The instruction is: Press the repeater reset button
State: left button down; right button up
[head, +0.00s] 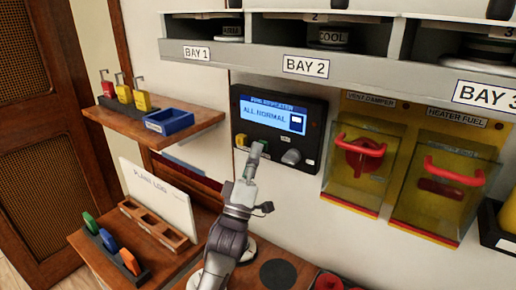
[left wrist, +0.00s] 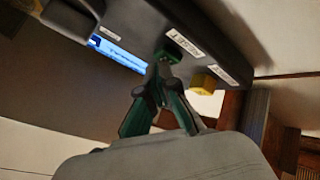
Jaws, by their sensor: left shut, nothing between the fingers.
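The fire repeater panel (head: 276,122) is a dark box on the wall, its blue screen (head: 272,115) reading "ALL NORMAL". Below the screen are a yellow button (head: 241,140) and a grey knob (head: 291,157). My left gripper (head: 255,152) is shut and empty, pointing up at the panel. In the left wrist view its fingertips (left wrist: 161,65) are at the green button; I cannot tell whether they touch.
The bay shelf (head: 340,69) overhangs above. A wooden shelf (head: 182,133) with padlocks and a blue tray (head: 169,121) is at left. A plank log board (head: 158,196) stands below.

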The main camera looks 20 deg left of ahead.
pick_arm(q)
jog(key=shift+s+a, duration=0.1)
jog(key=shift+s, duration=0.35)
jog(key=s+p, duration=0.1)
jog(key=s+a+p, duration=0.1)
jog(key=s, duration=0.1)
jog(key=s+a, duration=0.1)
jog(key=s, duration=0.1)
jog(key=shift+s+p, duration=0.2)
jog(key=shift+p, duration=0.2)
dwell(0.3)
